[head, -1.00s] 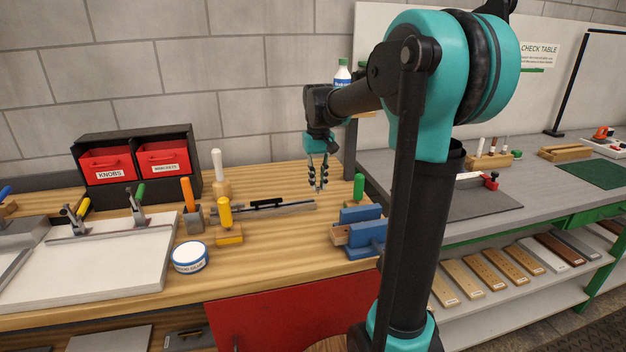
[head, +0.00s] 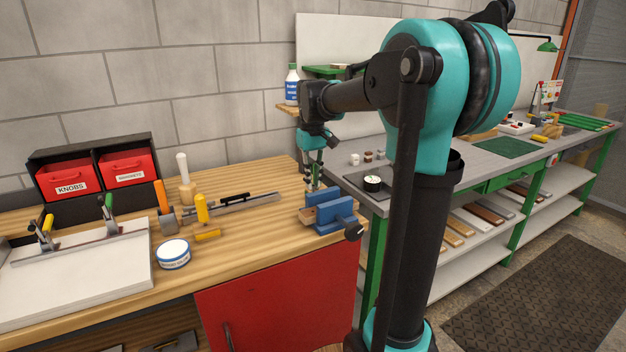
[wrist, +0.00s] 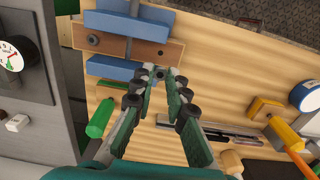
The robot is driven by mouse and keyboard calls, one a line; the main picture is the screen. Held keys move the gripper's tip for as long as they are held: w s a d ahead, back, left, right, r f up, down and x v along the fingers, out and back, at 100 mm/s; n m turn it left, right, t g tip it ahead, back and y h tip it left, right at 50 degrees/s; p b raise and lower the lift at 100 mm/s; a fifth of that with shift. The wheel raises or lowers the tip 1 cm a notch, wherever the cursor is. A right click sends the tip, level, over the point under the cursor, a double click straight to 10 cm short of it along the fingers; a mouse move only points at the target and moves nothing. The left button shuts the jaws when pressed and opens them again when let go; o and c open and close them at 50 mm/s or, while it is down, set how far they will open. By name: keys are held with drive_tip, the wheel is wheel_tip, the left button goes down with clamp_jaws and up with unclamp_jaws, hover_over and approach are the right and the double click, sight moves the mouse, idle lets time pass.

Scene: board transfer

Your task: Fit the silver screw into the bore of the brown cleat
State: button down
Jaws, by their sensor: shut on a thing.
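The brown cleat (wrist: 121,43) is held between the blue jaws of a vise (wrist: 135,18) in the wrist view. A grey round spot shows at its left end and a small dark spot near its right end; I cannot tell which is the open bore. In the head view the cleat (head: 308,216) shows at the left of the vise. My gripper (wrist: 160,74) is shut on a small dark-looking piece at its fingertips, apparently the silver screw, mostly hidden. The fingertips appear beside the cleat's right part. In the head view my gripper (head: 313,187) hangs just behind the vise.
A green-handled tool (wrist: 100,118) lies near the vise in the wrist view. A yellow-handled tool (head: 202,208), a white tub (head: 173,254) and a long metal bar (head: 240,202) are on the wooden bench. The grey bench (head: 420,165) adjoins at right.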

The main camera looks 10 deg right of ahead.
sight(313, 201)
drive_tip(key=shift+f, duration=2.85)
drive_tip(key=shift+f, duration=1.15)
drive_tip(key=c, duration=1.4)
unclamp_jaws()
drive_tip(key=shift+c, duration=0.2)
wheel_tip(313, 201, up, 12)
drive_tip(key=shift+a+r, duration=0.1)
